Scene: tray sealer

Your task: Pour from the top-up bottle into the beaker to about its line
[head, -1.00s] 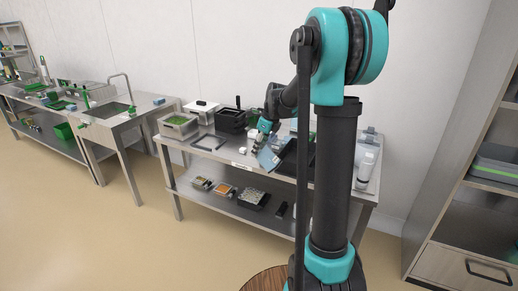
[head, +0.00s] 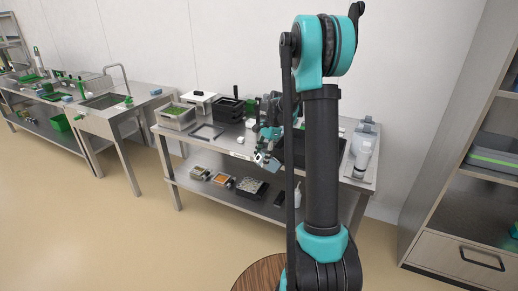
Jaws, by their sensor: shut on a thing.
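My gripper (head: 266,148) is small and partly blurred in the head view, low over the front edge of the steel table (head: 222,147). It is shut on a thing. A pale blue-grey piece (head: 266,160) shows at its end, tilted, too small to tell whether it is the top-up bottle. I cannot make out the beaker or its line. A small white item (head: 250,123) stands on the table behind the gripper. My own arm column hides part of the table to the right of the gripper.
A clear bin with green contents (head: 176,117), a white box (head: 197,103) and black trays (head: 228,111) stand at the table's left. A pale cylinder (head: 362,160) is at its right end. The lower shelf holds several small trays (head: 251,188) and a white bottle (head: 297,197).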

